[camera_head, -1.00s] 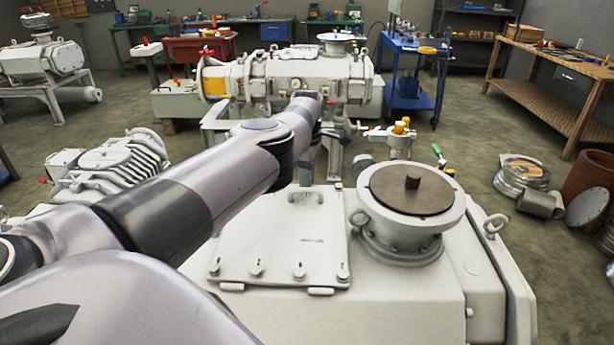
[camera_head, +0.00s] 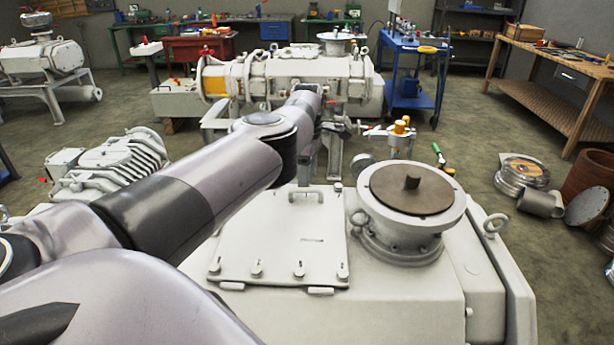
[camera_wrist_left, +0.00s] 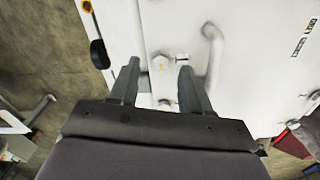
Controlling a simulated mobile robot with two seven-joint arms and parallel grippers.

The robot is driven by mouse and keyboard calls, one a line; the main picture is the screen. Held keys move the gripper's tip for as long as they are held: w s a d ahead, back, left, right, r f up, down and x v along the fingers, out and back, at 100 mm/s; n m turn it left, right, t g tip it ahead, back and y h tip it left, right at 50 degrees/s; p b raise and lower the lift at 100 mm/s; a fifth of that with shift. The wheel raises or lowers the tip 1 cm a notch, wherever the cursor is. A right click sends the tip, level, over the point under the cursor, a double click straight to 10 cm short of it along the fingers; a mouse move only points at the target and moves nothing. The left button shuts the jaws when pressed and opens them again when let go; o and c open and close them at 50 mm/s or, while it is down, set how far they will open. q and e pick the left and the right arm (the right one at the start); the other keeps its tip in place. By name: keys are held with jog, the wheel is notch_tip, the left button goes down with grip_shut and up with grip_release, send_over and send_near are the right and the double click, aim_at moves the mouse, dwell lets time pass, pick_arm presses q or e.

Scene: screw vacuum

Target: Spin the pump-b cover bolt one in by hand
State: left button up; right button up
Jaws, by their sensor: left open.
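The pump cover (camera_head: 285,240) is a white plate on the pump's top, with several bolts along its near edge, one of them the bolt (camera_head: 299,270). Another small bolt head (camera_head: 338,187) shows at its far right corner. My left arm reaches over the cover from the left; its forearm hides part of the cover's far left side. In the left wrist view my left gripper (camera_wrist_left: 158,78) is open, its fingers on either side of a bolt head (camera_wrist_left: 160,63) on a white surface, apart from it. I cannot tell which bolt this is. My right gripper is not in view.
A round flange with a brown disc (camera_head: 410,188) stands right of the cover. A curved white handle (camera_wrist_left: 212,50) rises close to the right finger. Another large pump (camera_head: 290,75) and a blue cart (camera_head: 410,80) stand behind. Loose metal parts lie on the floor at right.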

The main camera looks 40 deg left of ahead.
pick_arm(q)
notch_tip(320, 180, up, 6)
jog(key=shift+r+b, duration=0.1)
jog(key=shift+b, duration=0.2)
dwell(0.5)
